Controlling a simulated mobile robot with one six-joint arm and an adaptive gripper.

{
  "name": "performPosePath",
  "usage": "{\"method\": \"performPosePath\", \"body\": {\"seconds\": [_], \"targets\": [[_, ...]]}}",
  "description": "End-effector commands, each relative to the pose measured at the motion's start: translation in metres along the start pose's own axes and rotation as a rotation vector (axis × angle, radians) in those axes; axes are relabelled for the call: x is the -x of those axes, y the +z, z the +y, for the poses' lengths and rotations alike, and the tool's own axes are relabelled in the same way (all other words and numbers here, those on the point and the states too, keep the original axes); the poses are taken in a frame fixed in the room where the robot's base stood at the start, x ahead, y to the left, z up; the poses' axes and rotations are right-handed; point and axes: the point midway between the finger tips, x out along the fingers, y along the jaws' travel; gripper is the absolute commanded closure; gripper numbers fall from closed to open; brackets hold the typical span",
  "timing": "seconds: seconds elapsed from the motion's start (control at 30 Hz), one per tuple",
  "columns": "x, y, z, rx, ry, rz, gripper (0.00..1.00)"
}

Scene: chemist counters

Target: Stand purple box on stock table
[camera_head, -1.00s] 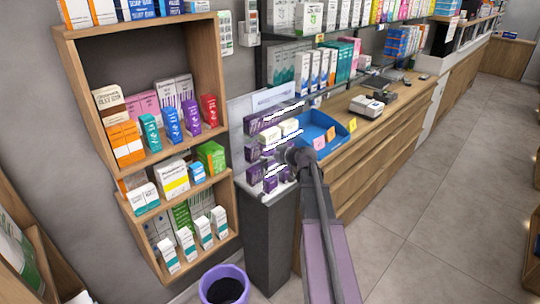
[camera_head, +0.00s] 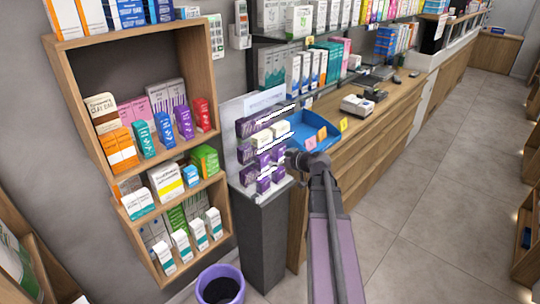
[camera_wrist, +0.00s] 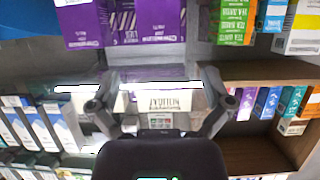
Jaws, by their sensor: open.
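Several purple boxes (camera_head: 249,154) stand in tiers on a clear display rack, with a few white ones among them. In the wrist view, large purple boxes (camera_wrist: 135,22) fill the top, their print upside down. My gripper (camera_wrist: 155,98) is open, its fingers spread. A white and purple box with upside-down print (camera_wrist: 168,103) shows between the fingers; I cannot tell whether it is within their reach. In the head view my arm's end is right beside the rack, with the fingers largely hidden. I cannot tell which surface is the stock table.
The rack stands on a dark grey pedestal (camera_head: 266,237). A blue tray (camera_head: 292,144) lies on the wooden counter (camera_head: 350,128) behind it. A wooden wall shelf (camera_head: 72,92) with boxes is at left. A purple bin (camera_head: 221,271) is on the floor. Floor is free at right.

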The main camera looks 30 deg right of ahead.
Motion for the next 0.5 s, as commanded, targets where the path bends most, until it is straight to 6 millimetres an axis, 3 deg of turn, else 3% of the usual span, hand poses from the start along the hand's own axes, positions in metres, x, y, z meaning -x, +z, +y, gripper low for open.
{"method": "performPosePath", "body": {"seconds": [0.03, 0.2, 0.5], "targets": [[0.012, -0.002, -0.001, -0.001, 0.002, 0.0, 0.0], [0.034, -0.002, -0.001, -0.001, 0.001, 0.0, 0.0], [0.049, 0.0, 0.0, 0.0, 0.0, 0.0, 0.0]]}}
